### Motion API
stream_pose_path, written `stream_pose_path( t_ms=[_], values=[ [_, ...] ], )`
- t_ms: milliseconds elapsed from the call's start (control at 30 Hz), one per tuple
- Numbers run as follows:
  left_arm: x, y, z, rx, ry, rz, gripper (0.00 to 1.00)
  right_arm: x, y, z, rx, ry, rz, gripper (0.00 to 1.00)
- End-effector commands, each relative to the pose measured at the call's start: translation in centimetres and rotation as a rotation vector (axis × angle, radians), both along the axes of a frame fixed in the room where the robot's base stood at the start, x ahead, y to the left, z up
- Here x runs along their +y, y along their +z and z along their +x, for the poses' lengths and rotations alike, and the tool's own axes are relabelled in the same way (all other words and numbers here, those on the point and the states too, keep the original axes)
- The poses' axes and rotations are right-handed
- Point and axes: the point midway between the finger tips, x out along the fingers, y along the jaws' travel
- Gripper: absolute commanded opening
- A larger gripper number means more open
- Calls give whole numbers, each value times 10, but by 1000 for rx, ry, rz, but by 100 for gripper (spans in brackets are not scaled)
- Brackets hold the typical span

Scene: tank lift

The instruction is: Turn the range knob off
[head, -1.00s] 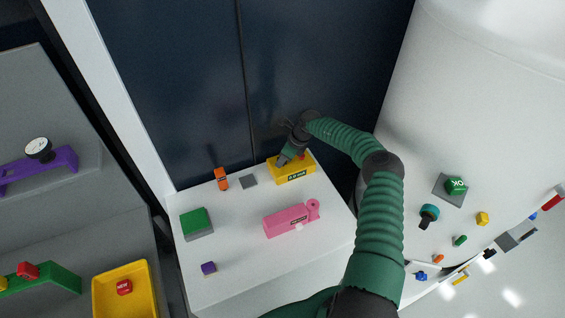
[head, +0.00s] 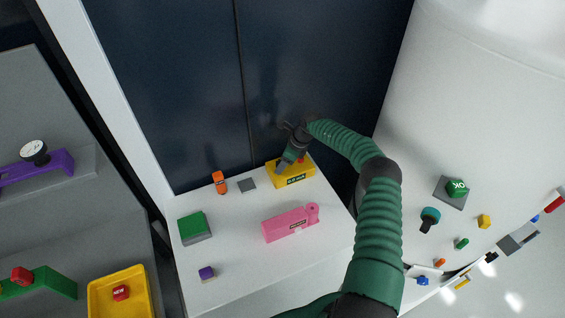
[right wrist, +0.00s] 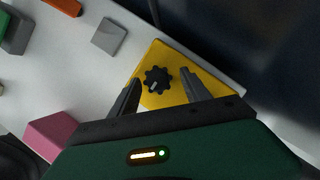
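A yellow box (head: 305,174) sits at the back right of the white surface, and it fills the middle of the right wrist view (right wrist: 160,52). A black lobed knob (right wrist: 157,79) with a pale pointer mark is on the box's yellow face. My right gripper (head: 283,165) is over the box in the head view. In the right wrist view its two fingers (right wrist: 160,76) are apart, one on each side of the knob, with visible gaps. The knob is hidden by the gripper in the head view. My left gripper is in neither view.
A pink block (head: 288,224) stands in front of the box. An orange piece (head: 219,182), a grey tile (head: 247,185), a green block (head: 193,224) and a purple cube (head: 207,272) lie to the left. A dark panel (head: 200,90) rises close behind.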

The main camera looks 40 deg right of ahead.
Motion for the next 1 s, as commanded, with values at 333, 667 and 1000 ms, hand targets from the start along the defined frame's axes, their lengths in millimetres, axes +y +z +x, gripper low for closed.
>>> stream_pose_path(
  t_ms=[333,667,1000],
  values=[
    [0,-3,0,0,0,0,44,-1,11,-2,-5,0,-1,55],
    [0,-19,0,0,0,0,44,-21,92,-33,-4,-3,-3,55],
    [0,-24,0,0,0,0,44,-32,152,-54,-1,0,0,55]
  ],
)
